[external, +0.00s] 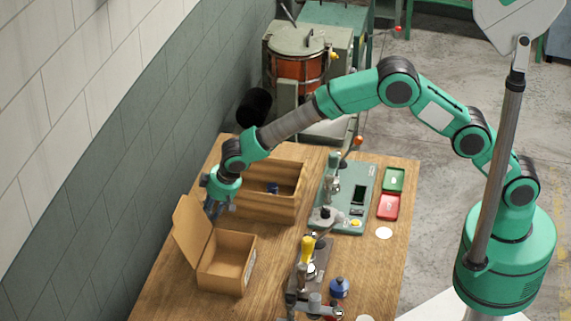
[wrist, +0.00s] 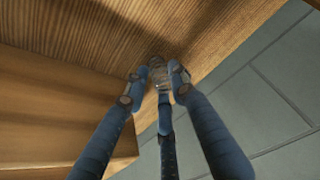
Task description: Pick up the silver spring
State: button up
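A small greyish coiled piece, which looks like the silver spring (wrist: 157,68), is on the wooden table in the wrist view, just beyond my fingertips. My gripper (wrist: 157,85) has three blue fingers pointing down around it. Small gaps show between the side fingertips and the spring, so the gripper looks open; contact with the third finger is unclear. In the external view my gripper (external: 216,205) is low at the table's left side, between the wooden bin and the open cardboard box. The spring cannot be made out there.
The wooden bin (external: 288,205) stands right of my gripper, and the open cardboard box (external: 240,249) stands in front. The tiled wall (external: 110,175) is close on the left. The green press (external: 352,200), small red tray (external: 388,207) and green tray (external: 393,180) are farther right on the table.

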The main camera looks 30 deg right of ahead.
jog(key=shift+r, duration=0.1)
dwell(0.3)
notch_tip(320, 180, up, 10)
jog(key=shift+f+p, duration=0.1)
jog(key=shift+p, duration=1.1)
